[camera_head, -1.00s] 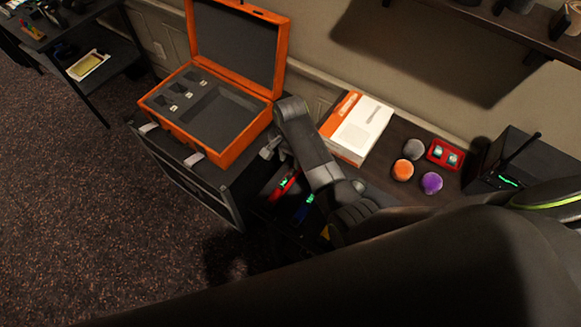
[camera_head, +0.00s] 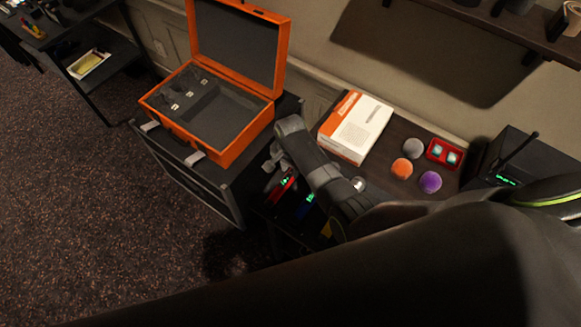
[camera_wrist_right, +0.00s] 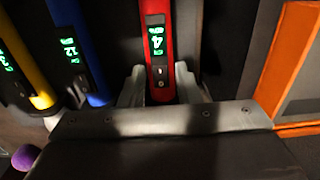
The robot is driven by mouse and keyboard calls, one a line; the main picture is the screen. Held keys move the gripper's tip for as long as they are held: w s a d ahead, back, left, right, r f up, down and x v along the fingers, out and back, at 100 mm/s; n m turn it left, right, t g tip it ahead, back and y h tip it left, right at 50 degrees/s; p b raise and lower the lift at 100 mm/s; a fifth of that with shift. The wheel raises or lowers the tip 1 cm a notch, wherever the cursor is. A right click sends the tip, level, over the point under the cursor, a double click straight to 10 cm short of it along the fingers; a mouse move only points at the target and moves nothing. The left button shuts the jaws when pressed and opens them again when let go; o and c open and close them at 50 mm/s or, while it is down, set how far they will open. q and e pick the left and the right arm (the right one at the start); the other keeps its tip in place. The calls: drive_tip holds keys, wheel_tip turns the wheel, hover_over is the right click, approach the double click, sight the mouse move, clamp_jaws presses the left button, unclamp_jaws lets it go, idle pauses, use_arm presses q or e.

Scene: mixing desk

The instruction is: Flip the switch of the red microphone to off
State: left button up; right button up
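The red microphone (camera_wrist_right: 158,20) shows in the right wrist view with a lit green display reading 4 and a small switch (camera_wrist_right: 159,71) below it. It also shows in the head view (camera_head: 284,183), partly hidden by my right arm. My right gripper (camera_wrist_right: 160,88) has one finger on each side of the red body, close against it. Whether the fingers press on it cannot be told. In the head view the right gripper (camera_head: 273,172) is at the microphone, beside the black case. My left gripper is not in view.
A blue microphone (camera_wrist_right: 80,35) and a yellow one (camera_wrist_right: 28,70), both lit, stand beside the red one. An open orange case (camera_head: 235,150) sits on the black case at left. A white-orange box (camera_head: 355,127) and several coloured balls lie on the desk behind my arm.

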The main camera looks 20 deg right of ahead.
clamp_jaws()
drive_tip(key=shift+w+d+g+y, duration=0.1)
drive_tip(key=shift+d+g+y, duration=0.1)
drive_tip(key=shift+g+y, duration=0.15)
drive_tip(key=shift+w+d+r+g+y, duration=0.15)
drive_tip(key=shift+g+y, duration=0.4)
drive_tip(key=shift+y, duration=0.3)
drive_tip(key=shift+o, duration=0.9)
unclamp_jaws()
drive_tip(key=v, duration=1.7)
drive_tip(key=shift+r+b, duration=0.2)
drive_tip(key=shift+b, duration=0.15)
